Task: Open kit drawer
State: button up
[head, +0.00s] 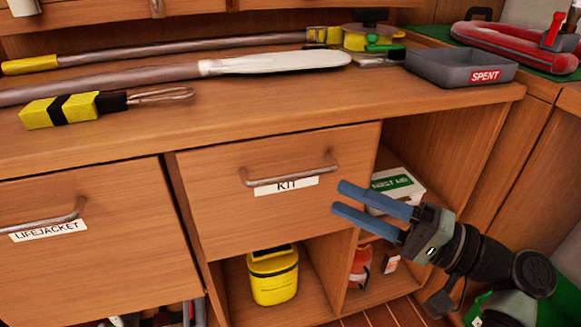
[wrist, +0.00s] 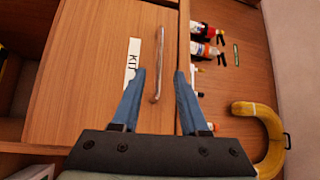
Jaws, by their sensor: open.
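The kit drawer (head: 225,199) is shut in the wooden bench, with a white KIT label (head: 286,186) and a grey bar handle (head: 291,177). My gripper (head: 337,198) is open, its two blue fingers pointing left toward the drawer front, to the right of the handle. In the wrist view, the handle (wrist: 158,62) runs lengthwise beyond and between the lines of my fingers (wrist: 158,73), with its near end between the fingertips. Nothing shows held. I cannot tell the gap between fingers and drawer front.
A LIFEJACKET drawer (head: 90,262) is left of it. The worktop holds a grey SPENT tray (head: 460,69), a paddle (head: 275,63) and a yellow-handled tool (head: 75,108).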

aim_at(291, 176)
jog(key=b+x, duration=0.3)
jog(key=x, duration=0.7)
jog(key=shift+w, duration=0.15)
grip_shut()
dwell(1.0)
